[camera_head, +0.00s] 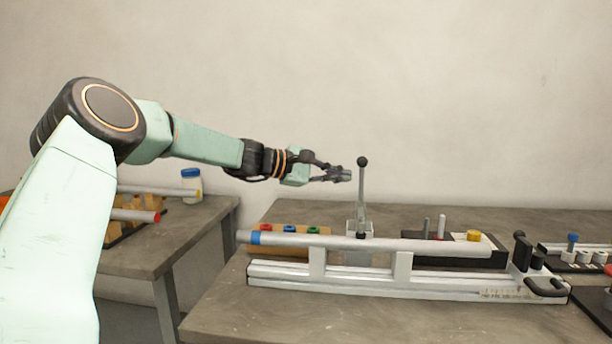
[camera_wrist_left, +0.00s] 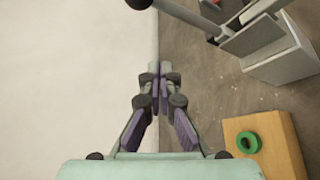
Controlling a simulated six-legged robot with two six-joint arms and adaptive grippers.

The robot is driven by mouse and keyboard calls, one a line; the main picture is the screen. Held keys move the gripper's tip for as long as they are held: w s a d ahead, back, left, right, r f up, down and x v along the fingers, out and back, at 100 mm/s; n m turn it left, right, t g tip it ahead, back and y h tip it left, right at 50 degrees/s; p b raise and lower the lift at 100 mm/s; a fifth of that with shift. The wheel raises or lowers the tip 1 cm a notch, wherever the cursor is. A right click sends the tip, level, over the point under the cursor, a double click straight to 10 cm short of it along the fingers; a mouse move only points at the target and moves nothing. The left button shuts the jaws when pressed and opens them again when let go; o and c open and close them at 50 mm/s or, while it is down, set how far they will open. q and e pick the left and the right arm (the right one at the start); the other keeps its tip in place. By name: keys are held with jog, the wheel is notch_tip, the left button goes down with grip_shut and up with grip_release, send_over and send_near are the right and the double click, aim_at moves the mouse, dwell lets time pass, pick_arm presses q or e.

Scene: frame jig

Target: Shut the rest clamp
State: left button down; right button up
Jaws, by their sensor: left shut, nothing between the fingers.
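The rest clamp (camera_head: 359,228) stands on the bench behind a long silver tube (camera_head: 350,241). Its lever (camera_head: 362,195) points straight up and ends in a black ball knob (camera_head: 362,161). In the left wrist view the clamp's grey block (camera_wrist_left: 285,60) is at the upper right, with part of the knob (camera_wrist_left: 139,3) at the top edge. My left gripper (camera_head: 347,175) is shut and empty, just left of the lever near its upper part; in the head view I cannot tell whether they touch. It also shows in the left wrist view (camera_wrist_left: 160,70). My right gripper is not in view.
The tube, with a blue band, lies on white supports over a white rail (camera_head: 400,284). A wooden block (camera_head: 287,238) with coloured rings sits left of the clamp. A black handle (camera_head: 545,288) is at the rail's right end. A side table (camera_head: 150,255) stands left.

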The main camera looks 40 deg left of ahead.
pick_arm(q)
jog(key=s+a+p, duration=0.3)
jog(key=s+p, duration=0.1)
jog(key=s, duration=0.4)
jog(key=shift+a+r, duration=0.25)
jog(key=shift+r, duration=0.1)
dwell(0.3)
